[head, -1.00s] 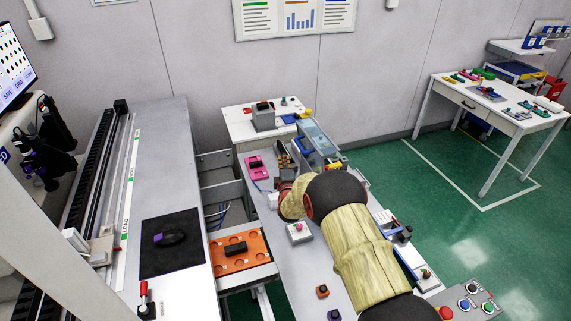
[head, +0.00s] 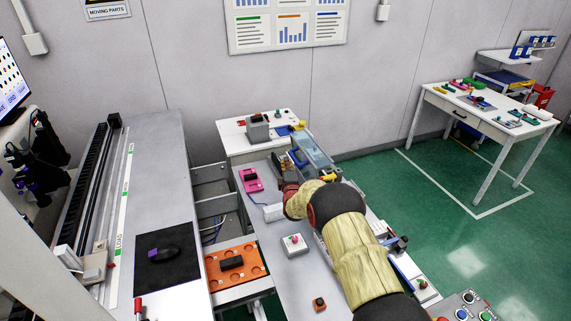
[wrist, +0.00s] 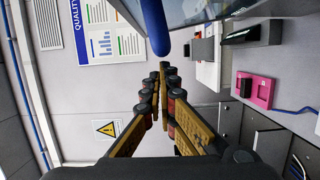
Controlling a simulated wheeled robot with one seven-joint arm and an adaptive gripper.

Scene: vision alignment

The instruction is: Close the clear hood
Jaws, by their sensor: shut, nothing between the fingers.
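The clear hood (head: 314,153) is a see-through bluish panel at the back right of the long grey bench, tilted over a station there. In the wrist view, the clear hood (wrist: 215,9) fills the top, with a rounded blue bar (wrist: 156,28) hanging along its edge. My gripper (wrist: 160,76) is shut and empty, its fingertips below the blue bar in the picture. I cannot tell whether they touch it.
A pink fixture (head: 251,180) and a grey box with a red button (head: 294,245) sit on the bench near my arm. An orange tray (head: 236,266) is to the left. A white table (head: 487,114) stands apart at the right. Green floor lies between.

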